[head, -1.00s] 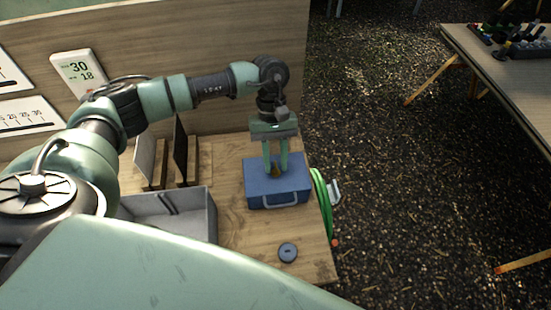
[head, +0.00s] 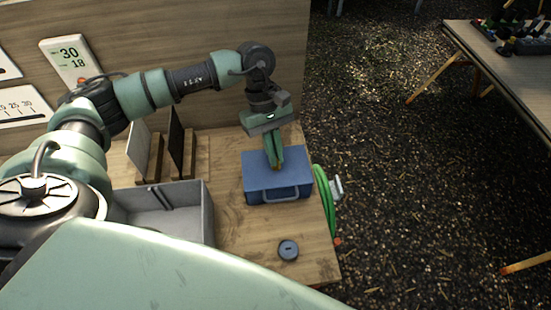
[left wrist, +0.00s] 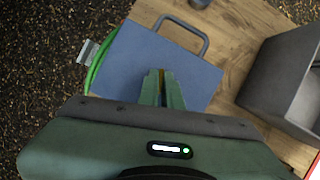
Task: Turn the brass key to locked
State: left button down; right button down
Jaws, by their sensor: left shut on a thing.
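The blue box (head: 258,184) with a grey handle stands on the wooden bench, and it also shows in the left wrist view (left wrist: 135,62). My left gripper (head: 275,166) points down at the top of the box, and its fingers also show in the left wrist view (left wrist: 162,78). The fingers are shut on the brass key (left wrist: 162,76), of which only a thin yellowish strip shows between them. The rest of the key and any lock marks are hidden by the fingers. My right gripper is not in view.
A grey open bin (head: 208,222) stands left of the box, with upright panels (head: 176,145) behind it. A dark round disc (head: 288,250) lies in front. A green hose coil (head: 322,200) hangs at the bench's right edge.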

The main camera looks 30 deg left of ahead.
pick_arm(q)
jog(key=n+t+b, duration=0.1)
jog(key=n+b, duration=0.2)
jog(key=n+t+b, duration=0.1)
jog(key=n+b, duration=0.3)
jog(key=n+t+b, duration=0.2)
jog(key=n+b, duration=0.1)
jog(key=b, duration=0.1)
jog(key=shift+s+a+f+n, duration=0.1)
jog(key=shift+s+f+n, duration=0.15)
jog(key=shift+n, duration=0.15)
jog(key=shift+r+n+t+b, duration=0.25)
jog(key=shift+n+t+b, duration=0.45)
jog(key=shift+n+b, duration=0.9)
jog(key=c, duration=1.6)
grip_release()
jog(key=shift+s, duration=0.1)
jog(key=shift+r, duration=0.1)
jog(key=v, duration=0.7)
jog(key=shift+r, duration=0.35)
